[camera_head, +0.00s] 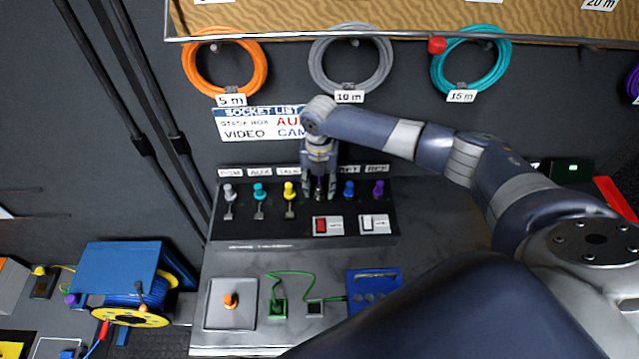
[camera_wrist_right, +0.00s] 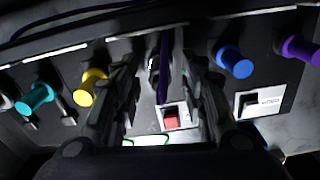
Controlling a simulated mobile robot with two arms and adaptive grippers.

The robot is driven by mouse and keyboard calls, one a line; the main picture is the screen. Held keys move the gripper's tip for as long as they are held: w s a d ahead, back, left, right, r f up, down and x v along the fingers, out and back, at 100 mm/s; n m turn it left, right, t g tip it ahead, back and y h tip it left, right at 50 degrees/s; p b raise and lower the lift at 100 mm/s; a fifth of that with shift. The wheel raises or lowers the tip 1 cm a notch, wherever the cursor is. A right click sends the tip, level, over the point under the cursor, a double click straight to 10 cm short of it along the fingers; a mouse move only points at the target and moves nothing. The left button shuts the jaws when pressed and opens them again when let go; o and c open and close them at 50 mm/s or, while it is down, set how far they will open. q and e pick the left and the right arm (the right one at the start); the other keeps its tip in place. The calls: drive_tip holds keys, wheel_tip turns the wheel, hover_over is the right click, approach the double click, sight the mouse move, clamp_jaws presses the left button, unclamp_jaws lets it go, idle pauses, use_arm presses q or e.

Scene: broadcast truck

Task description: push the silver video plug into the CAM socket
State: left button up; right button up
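My right gripper (camera_head: 319,195) points down at a black panel (camera_head: 365,222). In the right wrist view its two fingers (camera_wrist_right: 165,85) stand apart around a thin dark purple piece (camera_wrist_right: 164,65), with gaps on both sides. A silver-grey plug (camera_head: 228,190) stands upright at the left end of the panel's row; I cannot tell whether it is the video plug. A wall sign (camera_head: 258,122) reads SOCKET LIST, with VIDEO and CAM on its lower line, partly covered by my arm. I cannot make out a CAM label on a socket. My left gripper is out of view.
Teal (camera_head: 260,190), yellow (camera_head: 289,188), blue (camera_head: 349,188) and purple (camera_head: 378,188) plugs stand close beside the gripper. A red switch (camera_head: 321,225) sits in front. The grey bench holds a green cable (camera_head: 290,274) and a blue holder (camera_head: 375,287). A blue reel stand (camera_head: 118,262) is at left.

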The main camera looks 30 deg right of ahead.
sight(319, 183)
drive_tip(key=shift+r, duration=0.1)
wheel_tip(319, 183, up, 7)
drive_tip(key=shift+r, duration=0.15)
idle(0.7)
